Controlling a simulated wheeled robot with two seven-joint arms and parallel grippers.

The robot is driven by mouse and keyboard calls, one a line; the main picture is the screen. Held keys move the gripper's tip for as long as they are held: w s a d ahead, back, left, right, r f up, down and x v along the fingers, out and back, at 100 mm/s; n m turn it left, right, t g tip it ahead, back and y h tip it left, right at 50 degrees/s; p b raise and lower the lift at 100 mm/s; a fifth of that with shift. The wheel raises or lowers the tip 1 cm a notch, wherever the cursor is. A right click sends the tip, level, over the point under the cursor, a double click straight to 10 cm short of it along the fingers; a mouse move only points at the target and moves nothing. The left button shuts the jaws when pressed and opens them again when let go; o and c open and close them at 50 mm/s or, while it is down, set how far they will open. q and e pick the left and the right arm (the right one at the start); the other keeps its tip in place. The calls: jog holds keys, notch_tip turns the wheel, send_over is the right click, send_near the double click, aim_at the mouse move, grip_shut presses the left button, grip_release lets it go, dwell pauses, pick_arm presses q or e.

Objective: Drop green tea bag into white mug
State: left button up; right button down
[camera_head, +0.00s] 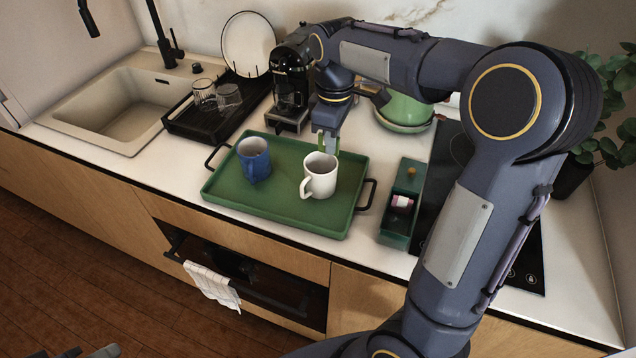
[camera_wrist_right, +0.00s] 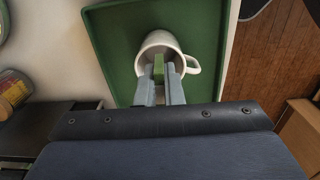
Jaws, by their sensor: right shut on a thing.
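The white mug (camera_head: 319,178) stands upright on the right part of a green tray (camera_head: 285,217), its handle toward the lower left in the head view. My right gripper (camera_head: 328,145) is right above and behind the mug's rim, pointing down. In the right wrist view it is shut on the green tea bag (camera_wrist_right: 171,75), which shows between the fingertips in front of the mug's opening (camera_wrist_right: 160,48). I cannot tell whether the bag is inside the rim. A grey part of what looks like my left gripper (camera_head: 98,352) shows at the bottom left edge; its jaws are unclear.
A blue mug (camera_head: 254,160) stands left of the white one on the tray. A green box (camera_head: 398,222) with a small pink-and-white item is right of the tray. A coffee machine (camera_head: 290,85), a rack with glasses (camera_head: 205,120) and green bowls (camera_head: 405,112) stand behind.

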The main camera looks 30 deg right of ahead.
jog(key=shift+f, duration=0.15)
jog(key=c, duration=1.5)
grip_release()
notch_tip(320, 180, up, 8)
jog(key=shift+f, duration=0.1)
jog(key=s+a+f+m+t+y, duration=0.1)
jog(key=s+a+f+m+t, duration=0.1)
jog(key=s, duration=0.5)
jog(key=s+a+f+m+t+y, duration=0.1)
jog(key=s+a+f+m, duration=0.2)
jog(key=s, duration=0.4)
jog(key=s+a+f+m+t+y, duration=0.1)
jog(key=s+a+f+m+t, duration=0.1)
jog(key=s+f+m, duration=0.3)
jog(key=shift+s+a+t+y, duration=0.15)
jog(key=shift+s+a+y, duration=0.05)
jog(key=shift+s, duration=0.45)
jog(key=shift+s+a+t+y, duration=0.15)
jog(key=shift+s+a+y, duration=0.05)
jog(key=shift+s, duration=0.45)
